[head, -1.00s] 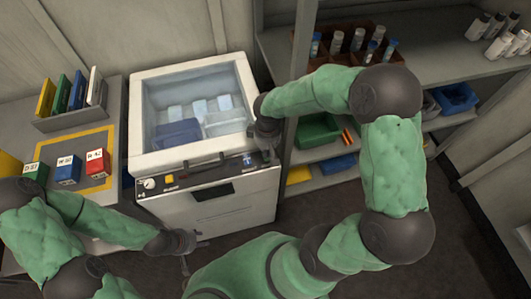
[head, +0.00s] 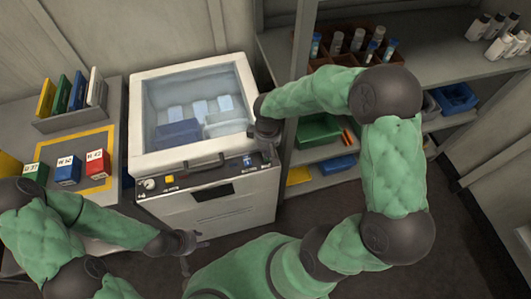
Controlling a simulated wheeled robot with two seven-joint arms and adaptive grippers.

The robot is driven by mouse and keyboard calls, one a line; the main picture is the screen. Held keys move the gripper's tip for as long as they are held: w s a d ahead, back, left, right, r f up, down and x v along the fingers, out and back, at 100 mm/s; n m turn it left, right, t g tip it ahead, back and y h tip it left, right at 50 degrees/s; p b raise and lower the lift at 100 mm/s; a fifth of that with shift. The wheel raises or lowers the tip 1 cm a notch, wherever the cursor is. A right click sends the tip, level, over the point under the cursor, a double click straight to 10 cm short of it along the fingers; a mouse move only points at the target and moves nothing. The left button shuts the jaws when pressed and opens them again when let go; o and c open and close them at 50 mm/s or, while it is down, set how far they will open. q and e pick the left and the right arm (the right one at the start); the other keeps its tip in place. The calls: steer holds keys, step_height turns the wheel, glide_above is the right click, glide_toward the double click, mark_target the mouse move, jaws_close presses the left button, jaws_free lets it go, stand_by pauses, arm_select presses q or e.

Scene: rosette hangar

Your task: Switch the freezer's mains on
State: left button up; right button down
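The white freezer (head: 235,212) stands at the centre, with a glass-topped lid (head: 195,104) that looks shut. Its dark front control strip (head: 210,177) carries a white round dial (head: 149,184), a yellow part (head: 169,179) and a small blue-and-white part (head: 248,161) at the right end. My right gripper (head: 268,150) points down at the right end of the strip, close to the blue-and-white part. I cannot tell whether it touches anything; its fingers are hardly visible. My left gripper (head: 190,245) is in front of the freezer, low and left, its fingers too small to read.
A side table on the left holds a rack of coloured binders (head: 70,108) and red, blue and green boxes (head: 97,165) by a yellow-bordered area. Shelves on the right hold a bottle crate (head: 345,48), a green bin (head: 318,132) and a blue bin (head: 455,98). Dark floor is free at right.

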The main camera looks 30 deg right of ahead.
arm_select(q)
steer(key=shift+f+b, duration=0.9)
steer(key=shift+b, duration=0.05)
arm_select(e)
steer(key=shift+f, duration=1.2)
arm_select(q)
steer(key=shift+r, duration=0.1)
arm_select(e)
steer(key=shift+r+p, duration=2.8)
steer(key=shift+r, duration=0.75)
arm_select(q)
step_height(320, 180, up, 5)
steer(key=shift+r, duration=0.1)
